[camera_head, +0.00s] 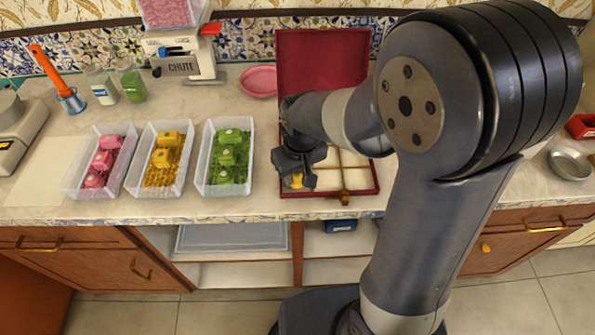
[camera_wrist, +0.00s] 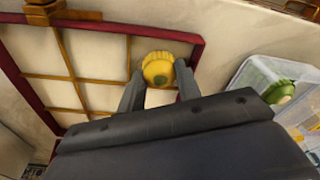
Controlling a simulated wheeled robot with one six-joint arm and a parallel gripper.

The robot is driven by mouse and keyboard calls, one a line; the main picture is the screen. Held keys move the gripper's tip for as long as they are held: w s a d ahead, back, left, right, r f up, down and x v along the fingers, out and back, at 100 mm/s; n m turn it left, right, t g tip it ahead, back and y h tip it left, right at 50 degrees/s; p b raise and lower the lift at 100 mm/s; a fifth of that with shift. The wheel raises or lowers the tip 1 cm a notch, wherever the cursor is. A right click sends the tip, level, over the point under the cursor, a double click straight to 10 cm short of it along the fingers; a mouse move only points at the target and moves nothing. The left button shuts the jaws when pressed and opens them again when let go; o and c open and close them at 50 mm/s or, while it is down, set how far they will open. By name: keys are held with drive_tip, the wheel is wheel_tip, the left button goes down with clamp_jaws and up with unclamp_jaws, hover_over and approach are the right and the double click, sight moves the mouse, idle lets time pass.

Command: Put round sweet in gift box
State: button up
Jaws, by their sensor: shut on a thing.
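The gift box also shows in the wrist view (camera_wrist: 110,27), with pale compartments split by gold dividers. The sweet is over a corner compartment, near the rim. I cannot tell whether it touches the bottom. My arm hides part of the box.
Left of the box stand clear trays of green (camera_head: 229,190), yellow (camera_head: 158,188) and pink sweets (camera_head: 94,188). A scale-like device (camera_head: 178,62), a pink dish (camera_head: 259,81) and jars (camera_head: 131,84) stand behind. A metal bowl (camera_head: 571,164) is at the right.

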sight(300, 181)
drive_tip(key=shift+f, duration=0.2)
drive_tip(key=o, duration=0.7)
drive_tip(key=shift+r, duration=0.15)
drive_tip(key=r, duration=0.4)
drive_tip(key=s+r, duration=0.1)
drive_tip(key=r, duration=0.7)
drive_tip(key=shift+s+d+p, duration=0.2)
drive_tip(key=shift+d+p, duration=0.1)
drive_tip(key=shift+p, duration=0.1)
